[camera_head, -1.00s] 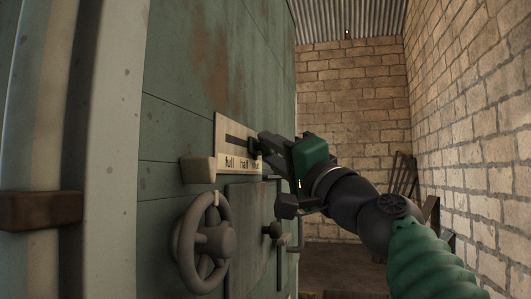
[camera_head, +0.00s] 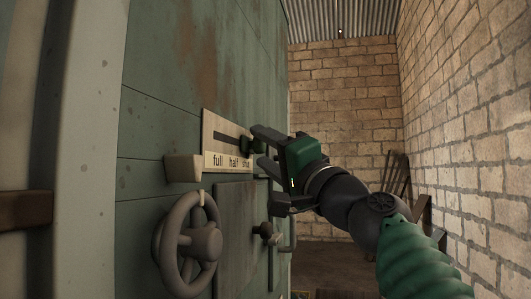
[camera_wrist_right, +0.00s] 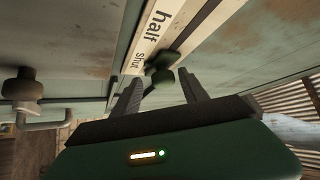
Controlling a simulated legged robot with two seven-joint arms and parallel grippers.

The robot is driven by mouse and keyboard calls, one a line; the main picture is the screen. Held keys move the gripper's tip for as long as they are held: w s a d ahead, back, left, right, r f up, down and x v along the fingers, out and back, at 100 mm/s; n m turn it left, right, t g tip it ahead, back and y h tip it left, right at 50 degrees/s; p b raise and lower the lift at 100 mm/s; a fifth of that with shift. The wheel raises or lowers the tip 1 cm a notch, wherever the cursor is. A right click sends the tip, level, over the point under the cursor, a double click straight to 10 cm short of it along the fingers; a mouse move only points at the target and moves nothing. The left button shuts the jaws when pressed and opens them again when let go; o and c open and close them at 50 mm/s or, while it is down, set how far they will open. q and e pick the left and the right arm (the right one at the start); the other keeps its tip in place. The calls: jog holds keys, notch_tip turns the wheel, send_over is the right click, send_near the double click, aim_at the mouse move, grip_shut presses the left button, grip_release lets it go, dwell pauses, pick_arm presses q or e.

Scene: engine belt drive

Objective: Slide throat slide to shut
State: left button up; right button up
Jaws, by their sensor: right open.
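The throat slide's pale plate (camera_head: 212,128) is fixed to the green machine wall and lettered full, half and shut, with a dark slot. Its dark green knob (camera_head: 245,145) sits at the slot's right end, above the word shut. The knob also shows in the right wrist view (camera_wrist_right: 161,68), beside the word shut. My right gripper (camera_head: 263,149) is open just in front of the knob, its two fingers spread apart. In the wrist view the knob shows beyond the fingertips, between their lines, and nothing is gripped. My left gripper is not in view.
A handwheel (camera_head: 187,243) juts out below the plate. A pale block (camera_head: 183,168) stands out at the plate's lower left. A small knob (camera_head: 265,230) is on the panel below. A brick wall (camera_head: 465,120) stands at the right, with open room between.

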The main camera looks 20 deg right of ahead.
jog(key=shift+s+a, duration=0.1)
jog(key=shift+s, duration=0.1)
jog(key=shift+s+f+b, duration=0.25)
jog(key=shift+s+b, duration=0.05)
jog(key=shift+b, duration=0.15)
jog(key=b+v, duration=1)
jog(key=v, duration=0.5)
jog(key=shift+s+d+f, duration=0.15)
jog(key=shift+s+d, duration=0.05)
jog(key=shift+d, duration=0.05)
jog(key=shift+s+d, duration=0.1)
jog(key=shift+s, duration=0.05)
dwell(0.8)
